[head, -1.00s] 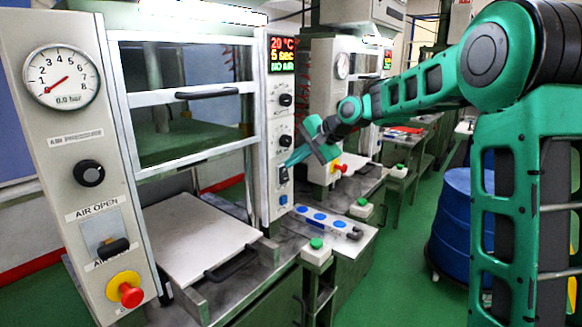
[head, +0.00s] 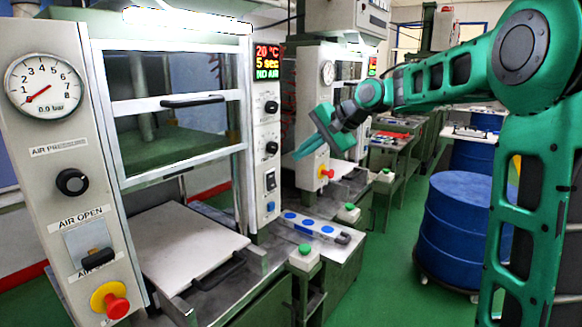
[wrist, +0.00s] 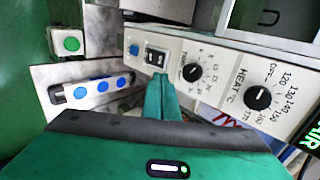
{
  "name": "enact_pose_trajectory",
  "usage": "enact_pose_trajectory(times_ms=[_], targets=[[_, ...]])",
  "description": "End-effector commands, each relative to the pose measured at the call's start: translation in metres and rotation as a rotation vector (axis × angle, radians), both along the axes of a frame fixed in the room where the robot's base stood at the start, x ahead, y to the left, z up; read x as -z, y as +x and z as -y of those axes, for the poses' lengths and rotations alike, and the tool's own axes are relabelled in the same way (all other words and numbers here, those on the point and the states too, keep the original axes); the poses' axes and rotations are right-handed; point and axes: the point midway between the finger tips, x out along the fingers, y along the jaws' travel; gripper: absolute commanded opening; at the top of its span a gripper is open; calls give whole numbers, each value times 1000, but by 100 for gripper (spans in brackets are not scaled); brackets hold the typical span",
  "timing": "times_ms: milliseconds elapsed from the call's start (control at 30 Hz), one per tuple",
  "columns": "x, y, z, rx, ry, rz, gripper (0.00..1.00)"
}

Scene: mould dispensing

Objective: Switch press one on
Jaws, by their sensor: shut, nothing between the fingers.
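Press one is the near press, with a narrow grey control panel (head: 264,128) on its right post. A black rocker switch (head: 271,180) sits low on that panel, above a small blue part. The wrist view shows the same switch (wrist: 155,56) just beyond my fingertips; which way it is tipped I cannot tell. The lit display (head: 268,62) reads 20 °C, 5 sec and NO AIR. My green gripper (head: 298,155) is shut and empty, to the right of the panel and apart from the switch in the head view. Its joined fingers (wrist: 160,80) point toward the panel.
Two dials, the HEAT °C dial (wrist: 258,98) among them, sit along the panel. A tray with blue discs (head: 309,227) and a green button box (head: 304,256) stand beside the press. A second press (head: 330,110) is behind. Blue drums (head: 465,235) stand right on green floor.

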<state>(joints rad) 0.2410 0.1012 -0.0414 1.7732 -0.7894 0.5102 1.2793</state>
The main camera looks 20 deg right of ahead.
Motion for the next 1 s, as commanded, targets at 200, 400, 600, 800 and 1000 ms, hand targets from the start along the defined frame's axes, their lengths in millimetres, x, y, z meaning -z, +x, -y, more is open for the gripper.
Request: enact_pose_trajectory(times_ms=[200,400,600,800,1000], targets=[[-23,-13,9,-1,-1,0,0],[-29,-16,11,-1,1,0,0],[-29,-16,11,-1,0,-1,0],[-29,-16,11,-1,-1,-1,0],[-8,-43,35,9,-106,-19,0]])
